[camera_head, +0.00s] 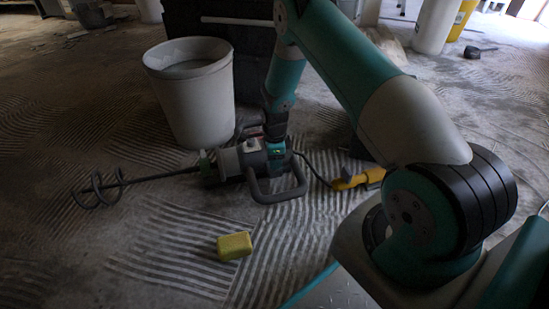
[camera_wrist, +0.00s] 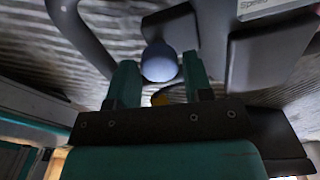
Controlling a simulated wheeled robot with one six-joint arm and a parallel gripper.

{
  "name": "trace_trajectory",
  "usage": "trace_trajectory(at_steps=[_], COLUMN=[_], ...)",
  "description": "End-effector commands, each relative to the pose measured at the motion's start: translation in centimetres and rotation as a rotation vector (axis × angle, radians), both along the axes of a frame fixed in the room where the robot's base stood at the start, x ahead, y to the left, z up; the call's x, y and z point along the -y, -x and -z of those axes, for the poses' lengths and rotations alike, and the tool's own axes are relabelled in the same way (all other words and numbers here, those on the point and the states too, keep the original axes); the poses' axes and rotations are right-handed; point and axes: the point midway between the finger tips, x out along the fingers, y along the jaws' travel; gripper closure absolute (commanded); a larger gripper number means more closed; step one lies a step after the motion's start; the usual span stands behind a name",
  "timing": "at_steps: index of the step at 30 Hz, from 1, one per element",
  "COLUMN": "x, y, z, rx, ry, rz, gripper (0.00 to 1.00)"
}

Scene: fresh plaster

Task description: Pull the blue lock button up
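The blue lock button (camera_wrist: 160,62) is a round blue-grey knob on the dark body of a mixer in the wrist view. My gripper (camera_wrist: 160,70) has its two teal fingers apart, one on each side of the button. A thin gap seems to show beside the button, so the fingers look open around it. In the head view, the mixer (camera_head: 228,163) lies on the floor with a long spiral paddle to the left and a looped handle to the right. My gripper (camera_head: 275,140) is down at the mixer there, and the button is hidden.
A large pale bucket (camera_head: 192,105) stands right behind the mixer. A yellow sponge (camera_head: 234,246) lies in front on the combed floor. A yellow plug piece (camera_head: 358,179) on a black cable lies to the right. The front left floor is clear.

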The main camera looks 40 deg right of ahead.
Motion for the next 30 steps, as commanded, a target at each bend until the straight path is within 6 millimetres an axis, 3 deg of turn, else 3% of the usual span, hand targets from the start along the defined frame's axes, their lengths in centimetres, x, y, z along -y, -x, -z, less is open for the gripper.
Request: trace_trajectory(at_steps=[1,2,10,14,30], x=[0.0,0.0,0.0,0.0,0.0], y=[0.0,0.0,0.0,0.0,0.0], z=[-0.1,0.0,-0.1,-1.1,-14.0], rx=[0.001,0.001,0.001,0.001,0.002], ry=[0.0,0.0,0.0,0.0,0.0], rz=[0.0,0.0,0.0,0.0,0.0], gripper=[0.42,0.35,0.35,0.35,0.35])
